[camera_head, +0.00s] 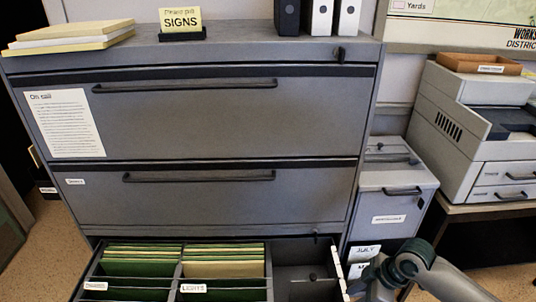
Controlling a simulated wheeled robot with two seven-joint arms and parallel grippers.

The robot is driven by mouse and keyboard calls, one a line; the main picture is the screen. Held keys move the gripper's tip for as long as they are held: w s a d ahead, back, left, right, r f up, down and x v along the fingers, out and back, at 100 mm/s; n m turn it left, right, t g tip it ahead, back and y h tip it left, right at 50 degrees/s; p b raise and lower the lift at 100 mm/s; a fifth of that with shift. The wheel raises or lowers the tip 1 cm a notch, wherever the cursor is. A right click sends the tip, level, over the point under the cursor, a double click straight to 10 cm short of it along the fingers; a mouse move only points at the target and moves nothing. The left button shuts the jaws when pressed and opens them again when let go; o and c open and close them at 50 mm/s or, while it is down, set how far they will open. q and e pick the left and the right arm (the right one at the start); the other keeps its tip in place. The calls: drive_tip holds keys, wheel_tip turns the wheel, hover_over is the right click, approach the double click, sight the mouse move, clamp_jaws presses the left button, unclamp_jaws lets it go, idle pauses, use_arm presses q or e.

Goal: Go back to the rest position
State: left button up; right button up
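My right arm (412,264) shows at the bottom right, its bend in front of the low cabinet and its far part running down out of the frame. The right gripper itself is not visible. My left arm and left gripper are not in view. The grey filing cabinet (215,120) fills the middle, with its bottom drawer (300,272) pulled open. Green and tan folders (225,262) stand in two of the drawer's compartments; the right compartment looks mostly empty.
A small grey cabinet (395,200) stands to the right of the filing cabinet. Farther right, a printer-like machine (480,130) sits on a table (490,211). A SIGNS block (181,20), papers (70,38) and binders (320,16) are on the cabinet top.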

drive_tip(key=s+a+f+m+t, duration=0.1)
drive_tip(key=s+a+f+m, duration=0.3)
drive_tip(key=s+a, duration=0.45)
drive_tip(key=s+d+m+t+h, duration=0.15)
drive_tip(key=s+d+m, duration=0.25)
drive_tip(key=s, duration=0.4)
drive_tip(key=s+d+m+g+h, duration=0.1)
drive_tip(key=s+d+m+h, duration=0.3)
drive_tip(key=s, duration=0.4)
drive_tip(key=w+a+f+t+y, duration=0.1)
drive_tip(key=w+f, duration=0.1)
drive_tip(key=f, duration=1)
drive_tip(key=w+a+f+y, duration=0.1)
drive_tip(key=w+f, duration=0.1)
drive_tip(key=f, duration=1)
drive_tip(key=s+f, duration=0.4)
drive_tip(key=f, duration=0.4)
drive_tip(key=s+f+t, duration=0.1)
drive_tip(key=s+f, duration=0.3)
drive_tip(key=f, duration=0.4)
drive_tip(key=shift+a+f+n+y, duration=0.35)
drive_tip(key=shift+a+f+n, duration=0.05)
